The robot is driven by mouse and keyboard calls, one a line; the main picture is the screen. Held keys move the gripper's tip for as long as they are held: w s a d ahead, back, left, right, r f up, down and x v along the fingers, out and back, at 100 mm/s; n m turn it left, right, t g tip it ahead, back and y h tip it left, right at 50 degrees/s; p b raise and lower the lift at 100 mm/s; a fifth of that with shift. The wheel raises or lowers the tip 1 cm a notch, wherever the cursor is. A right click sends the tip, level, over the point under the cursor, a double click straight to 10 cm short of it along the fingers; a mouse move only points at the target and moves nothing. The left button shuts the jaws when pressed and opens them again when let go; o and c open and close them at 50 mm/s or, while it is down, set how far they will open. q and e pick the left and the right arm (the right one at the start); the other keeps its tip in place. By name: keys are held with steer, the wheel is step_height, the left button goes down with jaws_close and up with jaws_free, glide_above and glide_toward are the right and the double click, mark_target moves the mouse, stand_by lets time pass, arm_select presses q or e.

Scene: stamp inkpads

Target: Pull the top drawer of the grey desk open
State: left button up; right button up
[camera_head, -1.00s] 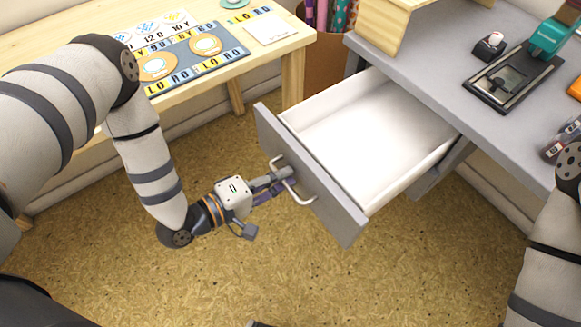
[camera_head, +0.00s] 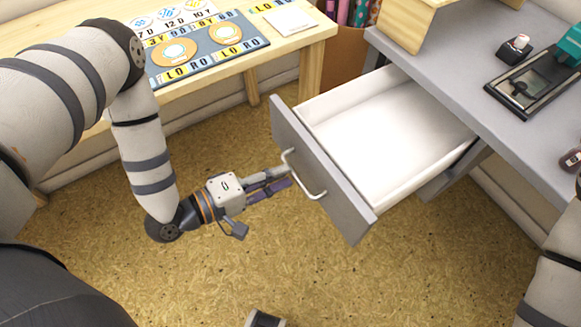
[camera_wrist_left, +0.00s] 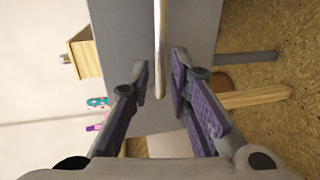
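The top drawer (camera_head: 325,172) of the grey desk (camera_head: 450,88) stands pulled well out in the head view. Its white inside (camera_head: 390,140) is empty. Its pale bar handle (camera_head: 302,176) is on the grey front. My left gripper (camera_head: 286,176) is open, with its fingertips close to the handle and not closed on it. The drawer handle also shows in the left wrist view (camera_wrist_left: 160,45), in line with the gap between the spread purple-padded fingers (camera_wrist_left: 163,88). In the head view I cannot tell if a finger touches it.
A wooden table (camera_head: 285,62) with a letter-and-number board stands at the back left. A black inkpad device (camera_head: 530,84) and a small red-topped stamp (camera_head: 515,46) sit on the desk. The cork-like floor (camera_head: 310,265) in front of the drawer is clear.

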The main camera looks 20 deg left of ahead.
arm_select(q)
steer(key=v, duration=0.8)
steer(key=shift+s, duration=0.2)
steer(key=shift+a, duration=0.1)
